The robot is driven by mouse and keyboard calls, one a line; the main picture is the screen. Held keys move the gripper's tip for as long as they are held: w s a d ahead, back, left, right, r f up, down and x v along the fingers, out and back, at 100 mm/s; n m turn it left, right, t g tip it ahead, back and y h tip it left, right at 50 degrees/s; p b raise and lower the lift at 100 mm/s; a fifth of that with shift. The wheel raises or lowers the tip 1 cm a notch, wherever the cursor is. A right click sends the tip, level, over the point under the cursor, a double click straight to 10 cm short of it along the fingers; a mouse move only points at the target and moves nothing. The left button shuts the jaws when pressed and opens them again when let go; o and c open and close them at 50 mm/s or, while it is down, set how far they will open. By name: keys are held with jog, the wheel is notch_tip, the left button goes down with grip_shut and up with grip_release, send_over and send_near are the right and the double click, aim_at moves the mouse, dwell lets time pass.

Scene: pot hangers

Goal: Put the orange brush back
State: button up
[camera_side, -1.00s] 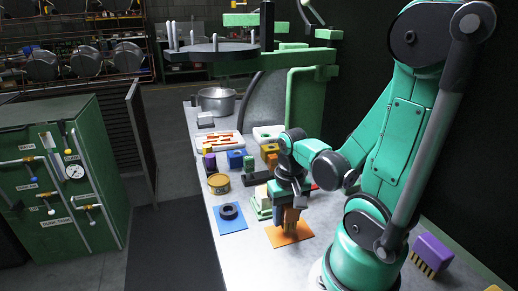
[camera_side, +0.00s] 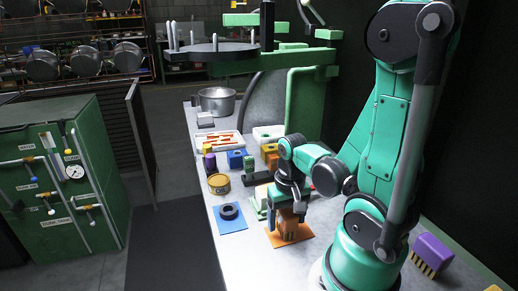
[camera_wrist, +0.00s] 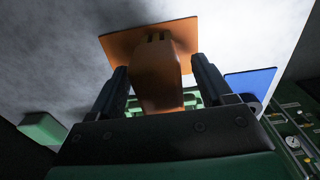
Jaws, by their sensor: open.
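The orange brush (camera_side: 287,221) stands on the orange mat (camera_side: 298,234) at the near end of the bench. My gripper (camera_side: 286,217) is over it and points down, with its fingers on either side of the brush. In the wrist view the brush (camera_wrist: 156,82) shows between the two open fingers (camera_wrist: 161,85), with a gap visible on each side. Dark slots show at the brush's far end, by the orange mat (camera_wrist: 118,44). The gripper body hides the upper part of the brush in the side view.
A blue mat (camera_side: 230,222) with a black ring (camera_side: 230,211) lies to the left. A yellow tin (camera_side: 218,183) and several coloured blocks stand behind. A pot (camera_side: 217,101) stands at the far end.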

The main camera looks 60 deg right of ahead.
aim_at(287, 211)
jog(key=shift+a+r, duration=0.1)
jog(key=shift+r, duration=5.7)
jog(key=w+a+n+t, duration=0.7)
jog(key=w+a+n, duration=0.2)
jog(key=w+a, duration=0.1)
jog(key=shift+w, duration=0.35)
